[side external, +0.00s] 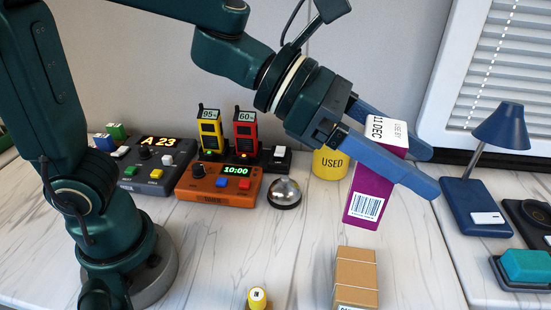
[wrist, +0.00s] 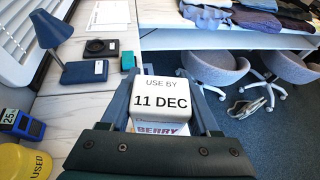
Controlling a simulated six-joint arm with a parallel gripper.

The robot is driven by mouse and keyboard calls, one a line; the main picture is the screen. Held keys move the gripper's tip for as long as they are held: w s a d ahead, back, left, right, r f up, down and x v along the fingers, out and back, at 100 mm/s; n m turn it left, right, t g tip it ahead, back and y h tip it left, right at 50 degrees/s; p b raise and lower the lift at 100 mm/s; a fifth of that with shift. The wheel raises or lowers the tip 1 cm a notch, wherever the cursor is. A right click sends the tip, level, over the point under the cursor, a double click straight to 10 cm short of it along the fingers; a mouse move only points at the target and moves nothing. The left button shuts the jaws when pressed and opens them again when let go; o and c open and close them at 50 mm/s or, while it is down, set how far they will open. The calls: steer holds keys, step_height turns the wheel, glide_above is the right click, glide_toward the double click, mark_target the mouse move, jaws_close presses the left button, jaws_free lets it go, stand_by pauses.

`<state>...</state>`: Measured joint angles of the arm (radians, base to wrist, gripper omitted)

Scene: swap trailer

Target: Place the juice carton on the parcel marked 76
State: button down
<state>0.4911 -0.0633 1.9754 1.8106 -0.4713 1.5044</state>
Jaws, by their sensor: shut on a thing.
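The juice carton (side external: 368,195) is purple with a white top reading "USE BY 11 DEC" and a barcode on its side. My gripper (side external: 424,172) is shut on it, with a blue finger along each side. The carton appears held above the table, up and behind a brown cardboard parcel (side external: 356,272) at the front. No number on the parcel is readable, and its lower part is cut off by the frame edge. In the wrist view the carton's top (wrist: 161,98) sits between the fingers, with "BERRY" partly showing below; the parcel does not show there.
A yellow "USED" bin (side external: 329,165) and a silver bell (side external: 284,194) stand left of the carton. A blue lamp (side external: 500,130) and a teal pad (side external: 524,267) are at the right. Orange (side external: 215,186) and grey consoles (side external: 143,170) stand further left. The front-left marble table is mostly clear.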

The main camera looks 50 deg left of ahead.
steer(key=w+a+f+m+g+h, duration=0.2)
steer(key=a+m+g+h, duration=0.1)
steer(key=a+m+g, duration=0.5)
steer(key=shift+n+t+y, duration=0.3)
steer(key=shift+n+t, duration=0.1)
steer(key=shift+n, duration=0.2)
steer(key=shift+s+d+f, duration=0.35)
steer(key=shift+d+f, duration=1.3)
steer(key=shift+f, duration=0.2)
steer(key=shift+s+d+f, duration=0.35)
steer(key=shift+d+f, duration=1.3)
steer(key=shift+f, duration=0.25)
steer(key=shift+s+d+f, duration=0.35)
steer(key=shift+d+f, duration=1.3)
steer(key=shift+f, duration=0.2)
steer(key=shift+f, duration=0.2)
steer(key=shift+c, duration=0.6)
jaws_free()
